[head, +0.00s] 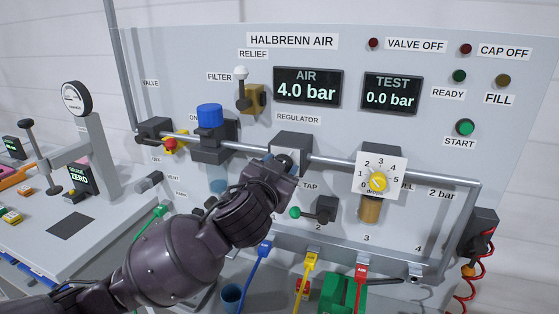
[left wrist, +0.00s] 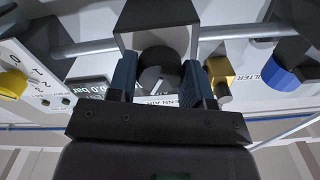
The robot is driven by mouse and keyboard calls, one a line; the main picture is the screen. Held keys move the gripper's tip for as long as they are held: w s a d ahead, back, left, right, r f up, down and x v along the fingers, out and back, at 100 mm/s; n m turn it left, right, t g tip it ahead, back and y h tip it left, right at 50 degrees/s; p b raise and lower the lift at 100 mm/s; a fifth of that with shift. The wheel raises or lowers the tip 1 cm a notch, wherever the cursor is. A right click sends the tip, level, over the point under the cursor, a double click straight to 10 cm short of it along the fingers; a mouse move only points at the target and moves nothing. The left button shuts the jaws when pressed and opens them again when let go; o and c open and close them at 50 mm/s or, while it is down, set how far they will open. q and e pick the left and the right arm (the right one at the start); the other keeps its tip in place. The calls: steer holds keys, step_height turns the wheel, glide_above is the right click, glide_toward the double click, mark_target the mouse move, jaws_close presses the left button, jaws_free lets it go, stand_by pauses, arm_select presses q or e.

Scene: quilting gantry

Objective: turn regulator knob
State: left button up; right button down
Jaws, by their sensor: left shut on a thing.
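The regulator is a grey block (head: 291,143) on the pipe under the REGULATOR label. Its round dark knob (left wrist: 158,68) faces out, with a pale mark on it. My left gripper (head: 280,167) reaches it from the lower left. In the left wrist view, its two blue fingers (left wrist: 160,90) stand on either side of the knob and are shut on it. In the head view the gripper mostly hides the knob. The AIR display (head: 307,86) reads 4.0 bar. My right gripper is not in view.
The TEST display (head: 391,95) reads 0.0 bar. A yellow knob (head: 377,182) on a numbered white dial sits right of the regulator. A blue-capped filter (head: 209,115) is to the left.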

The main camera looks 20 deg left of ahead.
arm_select(q)
steer(key=shift+m+p, duration=1)
steer(key=shift+m, duration=2.6)
steer(key=o, duration=0.9)
steer(key=s+b, duration=0.1)
steer(key=s, duration=1)
steer(key=shift+a+b, duration=0.2)
steer(key=shift+b, duration=0.15)
steer(key=shift+w, duration=0.1)
steer(key=shift+r, duration=0.1)
